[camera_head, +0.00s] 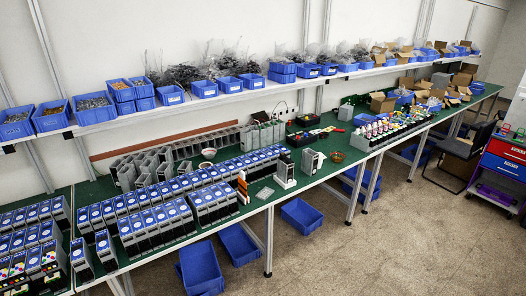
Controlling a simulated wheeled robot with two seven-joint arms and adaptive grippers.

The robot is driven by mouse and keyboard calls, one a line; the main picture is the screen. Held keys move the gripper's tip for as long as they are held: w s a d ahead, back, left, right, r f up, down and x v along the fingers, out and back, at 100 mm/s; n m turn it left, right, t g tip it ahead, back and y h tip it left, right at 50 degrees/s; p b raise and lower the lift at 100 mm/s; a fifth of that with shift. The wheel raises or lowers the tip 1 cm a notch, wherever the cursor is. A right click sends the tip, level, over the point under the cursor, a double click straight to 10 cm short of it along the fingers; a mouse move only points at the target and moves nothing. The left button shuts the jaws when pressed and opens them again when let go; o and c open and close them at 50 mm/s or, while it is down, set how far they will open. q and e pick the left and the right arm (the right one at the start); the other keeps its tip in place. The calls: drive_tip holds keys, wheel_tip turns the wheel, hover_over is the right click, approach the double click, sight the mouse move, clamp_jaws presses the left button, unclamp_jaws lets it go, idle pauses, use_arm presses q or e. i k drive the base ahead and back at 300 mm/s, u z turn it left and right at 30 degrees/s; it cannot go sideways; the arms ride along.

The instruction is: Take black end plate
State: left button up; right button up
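Neither of my grippers is in view. I cannot single out a black end plate with certainty at this distance. A black-and-white upright unit (285,170) stands near the front edge of the green workbench (330,172), in the middle of the picture. A grey unit (309,162) stands to its right. Rows of grey modules with blue-and-white tops (160,214) fill the left part of the bench. Grey housings (150,165) stand behind them.
A long shelf (250,95) with blue bins (95,108) runs above the bench. Blue crates (200,268) stand on the floor below. A black tray (303,137), orange parts (243,187) and a red tool cabinet (508,155) are visible. Floor in front is clear.

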sight(282, 156)
drive_tip(key=u, duration=0.5)
drive_tip(key=i, duration=1.9)
drive_tip(key=z, duration=0.45)
